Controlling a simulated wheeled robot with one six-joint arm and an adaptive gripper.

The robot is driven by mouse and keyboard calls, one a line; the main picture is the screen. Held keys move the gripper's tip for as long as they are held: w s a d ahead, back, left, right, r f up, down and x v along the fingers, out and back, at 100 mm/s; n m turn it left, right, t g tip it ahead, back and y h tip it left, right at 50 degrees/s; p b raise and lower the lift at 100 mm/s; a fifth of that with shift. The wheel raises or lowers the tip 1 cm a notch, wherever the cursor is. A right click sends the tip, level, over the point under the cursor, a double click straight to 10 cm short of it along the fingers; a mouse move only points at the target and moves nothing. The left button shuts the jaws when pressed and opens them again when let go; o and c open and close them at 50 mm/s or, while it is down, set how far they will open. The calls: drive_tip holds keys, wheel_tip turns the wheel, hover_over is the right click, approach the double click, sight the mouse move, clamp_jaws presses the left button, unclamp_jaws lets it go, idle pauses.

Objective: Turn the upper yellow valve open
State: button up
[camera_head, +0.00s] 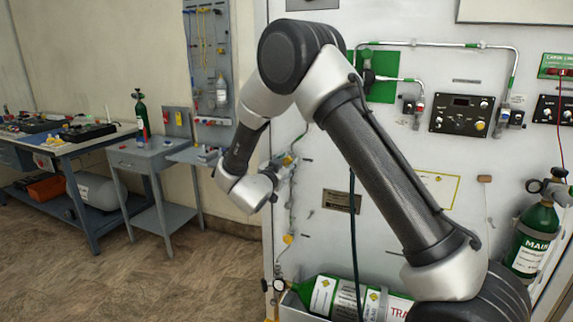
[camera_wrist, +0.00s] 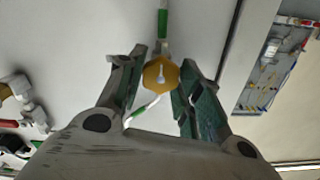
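The upper yellow valve (camera_wrist: 160,74) shows in the wrist view as a hexagonal yellow knob with a pale pointer mark on its face. My gripper (camera_wrist: 164,57) is open, with one finger on each side of the knob. The right finger is very close to the knob's edge; whether either finger touches it I cannot tell. In the head view my gripper (camera_head: 286,167) is at the panel's left part, at the height of the upper valve, which it largely covers. A lower yellow valve (camera_head: 288,239) is on the same pipe line below.
The white panel (camera_head: 330,235) carries pipes, gauges and a black control box (camera_head: 461,115). A green cylinder (camera_head: 322,295) lies at its foot, and another (camera_head: 535,238) stands at right. A workbench (camera_head: 100,143) and small grey table (camera_head: 145,158) are at left, with open floor before them.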

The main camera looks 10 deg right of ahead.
drive_tip(key=o, duration=0.4)
drive_tip(key=shift+c, duration=0.2)
drive_tip(key=v, duration=1.2)
